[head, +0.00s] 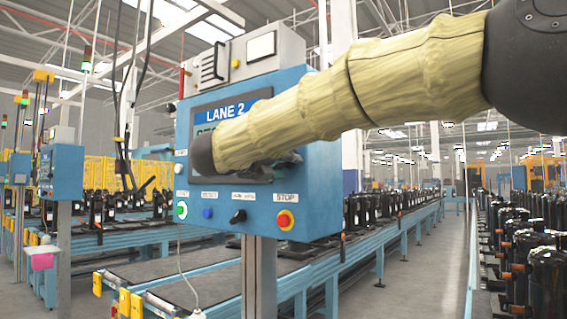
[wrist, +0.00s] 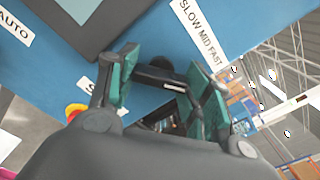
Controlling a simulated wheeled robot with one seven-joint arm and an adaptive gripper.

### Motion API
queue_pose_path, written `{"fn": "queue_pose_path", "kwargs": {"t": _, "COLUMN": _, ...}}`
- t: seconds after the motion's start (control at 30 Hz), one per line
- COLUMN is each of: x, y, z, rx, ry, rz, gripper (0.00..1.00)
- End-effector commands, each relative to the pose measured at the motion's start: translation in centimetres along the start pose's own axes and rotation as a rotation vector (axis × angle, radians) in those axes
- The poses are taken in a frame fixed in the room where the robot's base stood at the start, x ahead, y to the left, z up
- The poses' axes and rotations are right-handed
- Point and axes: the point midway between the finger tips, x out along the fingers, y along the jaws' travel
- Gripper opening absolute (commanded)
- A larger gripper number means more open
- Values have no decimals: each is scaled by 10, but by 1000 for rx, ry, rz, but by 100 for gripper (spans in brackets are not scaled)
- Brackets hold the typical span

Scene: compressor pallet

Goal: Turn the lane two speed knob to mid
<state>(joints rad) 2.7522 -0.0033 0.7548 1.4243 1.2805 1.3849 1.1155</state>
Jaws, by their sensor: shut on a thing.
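The lane two control box (head: 310,195) is blue, with a LANE 2 sign on its screen. In the wrist view, the black speed knob (wrist: 160,78) sits on the blue panel (wrist: 150,35) below a white SLOW MID FAST label (wrist: 199,32). My gripper (wrist: 163,72) has its teal-padded fingers closed on the knob, one on each side. Which mark the knob points to cannot be told.
Below are a green-lit button (head: 181,210), a blue button (head: 207,213), a black selector (head: 238,216) and a red STOP button (head: 285,220) on yellow. Conveyors with black compressors (head: 385,207) run behind the box. More compressors (head: 540,250) stand at right.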

Motion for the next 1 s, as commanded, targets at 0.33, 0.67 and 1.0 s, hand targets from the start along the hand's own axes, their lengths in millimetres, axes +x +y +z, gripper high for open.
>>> {"fn": "queue_pose_path", "kwargs": {"t": 0.33, "x": 0, "y": -2, "z": 2, "rx": -270, "ry": 1, "rz": 0, "gripper": 26}}
{"fn": "queue_pose_path", "kwargs": {"t": 0.67, "x": 0, "y": -2, "z": 3, "rx": -582, "ry": 0, "rz": 0, "gripper": 26}}
{"fn": "queue_pose_path", "kwargs": {"t": 1.0, "x": 0, "y": -2, "z": 3, "rx": -834, "ry": 0, "rz": 1, "gripper": 26}}
